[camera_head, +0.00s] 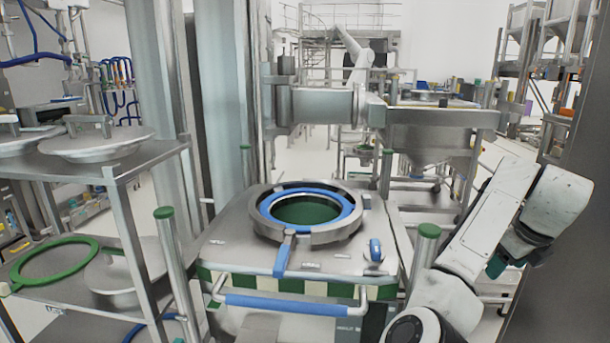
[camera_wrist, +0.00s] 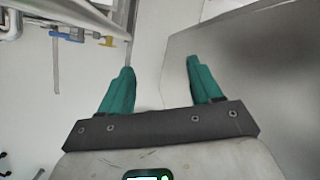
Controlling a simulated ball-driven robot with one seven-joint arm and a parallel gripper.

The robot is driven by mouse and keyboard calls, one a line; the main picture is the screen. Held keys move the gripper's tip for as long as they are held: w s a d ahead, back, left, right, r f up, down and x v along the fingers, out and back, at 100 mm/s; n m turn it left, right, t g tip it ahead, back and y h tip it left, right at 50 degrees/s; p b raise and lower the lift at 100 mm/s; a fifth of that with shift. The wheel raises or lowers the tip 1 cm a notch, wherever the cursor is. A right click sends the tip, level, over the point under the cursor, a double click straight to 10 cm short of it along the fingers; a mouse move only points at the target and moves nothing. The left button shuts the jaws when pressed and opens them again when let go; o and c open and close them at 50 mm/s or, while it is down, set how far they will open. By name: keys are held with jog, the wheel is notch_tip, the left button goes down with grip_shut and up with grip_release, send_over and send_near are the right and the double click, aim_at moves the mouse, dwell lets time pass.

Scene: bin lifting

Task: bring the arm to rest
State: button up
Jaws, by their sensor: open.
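My arm (camera_head: 490,225) is folded up at the right in the head view. My gripper (camera_head: 497,266) hangs at its end, partly hidden behind the arm's links. In the wrist view my gripper (camera_wrist: 158,82) shows two teal fingers spread apart, with nothing between them. Below and beyond the fingers there is pale floor. The gripper is to the right of the steel bin and apart from it.
A steel bin (camera_head: 235,235) with a blue-ringed round opening stands in front. A shelf rack (camera_head: 75,165) with lids and a green ring (camera_head: 88,243) is at left. A dark panel (camera_head: 565,230) stands close at right; a grey panel (camera_wrist: 235,60) is beside the fingers.

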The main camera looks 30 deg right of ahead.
jog(key=s+a+f+n+g+h, duration=0.1)
jog(key=s+a+f+n, duration=0.2)
jog(key=a+f+n, duration=0.6)
jog(key=s+a+f+n+h, duration=0.15)
jog(key=a+f+n, duration=0.25)
jog(key=f+n, duration=0.6)
jog(key=s+a+f+n+y, duration=0.1)
jog(key=s+a+f+n, duration=0.2)
jog(key=s+a+n, duration=0.2)
jog(key=s+a+f+n+g+y, duration=0.1)
jog(key=s+a+f+n+y, duration=0.1)
jog(key=s+a+n, duration=0.3)
jog(key=s+a+f+n+y, duration=0.2)
jog(key=s+a+f+n, duration=0.2)
jog(key=a, duration=0.7)
jog(key=s+n, duration=0.2)
jog(key=n, duration=0.2)
jog(key=shift+a+f+n, duration=0.3)
jog(key=shift+a+n, duration=0.1)
